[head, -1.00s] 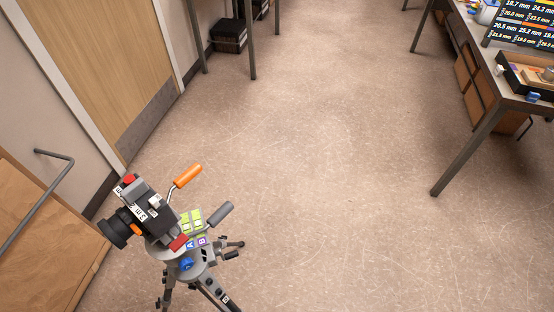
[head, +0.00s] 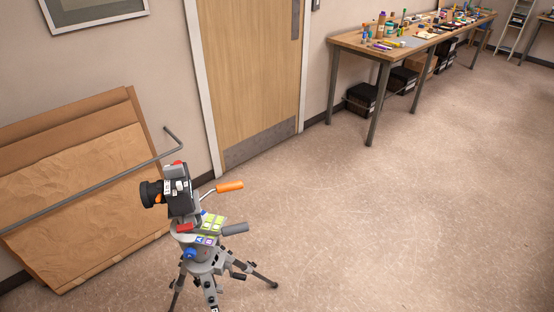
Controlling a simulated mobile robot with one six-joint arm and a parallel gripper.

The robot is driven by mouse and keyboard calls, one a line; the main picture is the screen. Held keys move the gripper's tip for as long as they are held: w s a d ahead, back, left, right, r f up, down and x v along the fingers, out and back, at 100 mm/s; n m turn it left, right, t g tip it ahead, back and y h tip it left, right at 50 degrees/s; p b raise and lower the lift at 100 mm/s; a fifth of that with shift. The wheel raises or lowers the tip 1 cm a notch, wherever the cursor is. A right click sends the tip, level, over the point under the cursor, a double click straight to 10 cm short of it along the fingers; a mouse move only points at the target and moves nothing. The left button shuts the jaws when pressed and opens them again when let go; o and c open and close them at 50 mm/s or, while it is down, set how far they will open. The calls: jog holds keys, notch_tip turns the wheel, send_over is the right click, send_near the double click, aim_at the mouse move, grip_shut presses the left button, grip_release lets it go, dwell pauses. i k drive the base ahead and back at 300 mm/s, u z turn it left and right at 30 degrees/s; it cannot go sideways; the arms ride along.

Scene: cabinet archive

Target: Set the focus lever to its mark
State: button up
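A camera (head: 179,190) with a black lens (head: 151,194) stands on a grey tripod (head: 203,262) at the lower left of the head view. An orange-gripped handle (head: 230,186) sticks out to its right, and a grey handle (head: 235,229) lies below it. A red lever (head: 184,228) and a blue knob (head: 190,253) sit on the tripod head. Which part is the focus lever, and where its mark is, I cannot tell at this size. My gripper is not in view.
A brown paper-covered board (head: 80,190) leans on the wall behind a grey rail (head: 90,185). A wooden door (head: 250,80) is behind the tripod. A workbench (head: 345,42) with many small items stands at the back right. The floor (head: 400,220) to the right is clear.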

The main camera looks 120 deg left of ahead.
aim_at(160, 197)
jog(key=u, duration=0.3)
jog(key=i, duration=1.7)
jog(key=u, duration=2.3)
jog(key=k, duration=0.1)
jog(key=u, duration=2.65)
jog(key=i, duration=1.65)
